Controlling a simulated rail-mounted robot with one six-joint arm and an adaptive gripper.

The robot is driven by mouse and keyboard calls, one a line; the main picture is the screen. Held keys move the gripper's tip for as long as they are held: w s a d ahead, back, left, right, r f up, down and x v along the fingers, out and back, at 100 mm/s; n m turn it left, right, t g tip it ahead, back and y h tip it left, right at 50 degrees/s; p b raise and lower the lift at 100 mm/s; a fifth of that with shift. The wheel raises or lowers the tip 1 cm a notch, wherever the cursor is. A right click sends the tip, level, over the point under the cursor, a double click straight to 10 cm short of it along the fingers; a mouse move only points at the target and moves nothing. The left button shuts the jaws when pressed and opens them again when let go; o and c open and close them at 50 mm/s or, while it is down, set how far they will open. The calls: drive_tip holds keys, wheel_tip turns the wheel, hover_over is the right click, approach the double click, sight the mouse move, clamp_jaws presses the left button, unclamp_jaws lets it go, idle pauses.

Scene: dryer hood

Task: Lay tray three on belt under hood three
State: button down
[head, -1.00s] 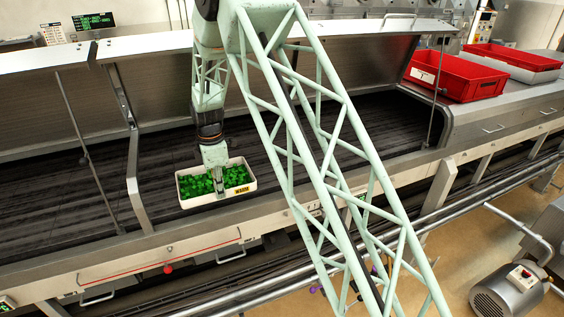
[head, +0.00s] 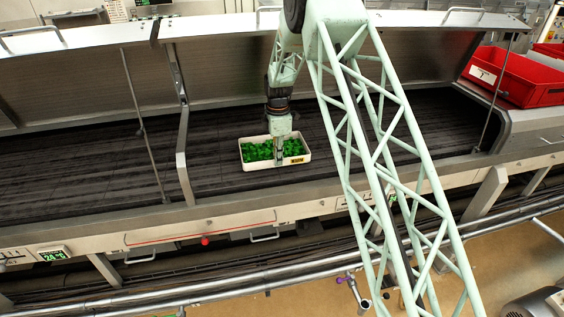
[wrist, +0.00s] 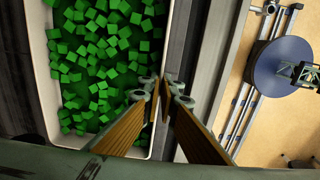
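A white tray (head: 243,157) full of green cubes, with a yellow label on its front wall, is over the dark belt (head: 215,165) under the raised hood (head: 225,70) to the right of the divider. I cannot tell whether it rests on the belt or hangs just above it. My gripper (head: 279,160) comes down at the tray's front side. In the wrist view my fingers (wrist: 164,92) straddle the tray's rim (wrist: 177,40) with their tips nearly together, and appear shut on it. The label's writing is too small to read.
A metal divider (head: 182,140) and a thin strut (head: 140,120) stand left of the tray. Another strut (head: 493,90) and a red crate (head: 525,80) are at the right. The belt is bare on both sides. A steel front rail (head: 225,205) edges it.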

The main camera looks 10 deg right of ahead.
drive_tip(key=shift+w+d+f, duration=0.1)
drive_tip(key=shift+w+d, duration=1.05)
drive_tip(key=shift+w, duration=0.05)
drive_tip(key=shift+f, duration=0.15)
drive_tip(key=shift+f+p, duration=0.7)
drive_tip(key=shift+f, duration=0.9)
drive_tip(key=shift+f, duration=0.2)
drive_tip(key=c, duration=2.9)
unclamp_jaws()
drive_tip(key=shift+r, duration=0.15)
drive_tip(key=shift+s+r+b, duration=0.2)
drive_tip(key=shift+r+b, duration=0.65)
drive_tip(key=shift+r, duration=5.15)
